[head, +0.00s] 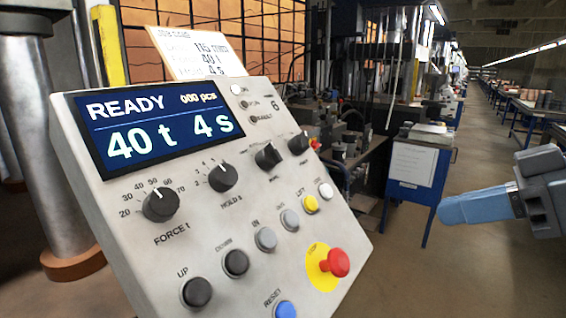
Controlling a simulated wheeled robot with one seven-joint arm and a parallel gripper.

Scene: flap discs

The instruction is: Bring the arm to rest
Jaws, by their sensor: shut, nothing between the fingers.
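My gripper (446,212) is at the right of the head view, its blue fingers pointing left. It is shut and holds nothing. It is apart from the control panel (170,270), with a gap of open floor showing between them. The grey wrist behind the fingers runs out of the right edge of the picture.
The tilted panel fills the left and centre. Its screen (150,127) reads READY, 000 pcs, 40 t, 4 s. It bears knobs, buttons and a red emergency stop (336,262). A job card (197,52) stands behind it. A blue stand (417,180) is further back.

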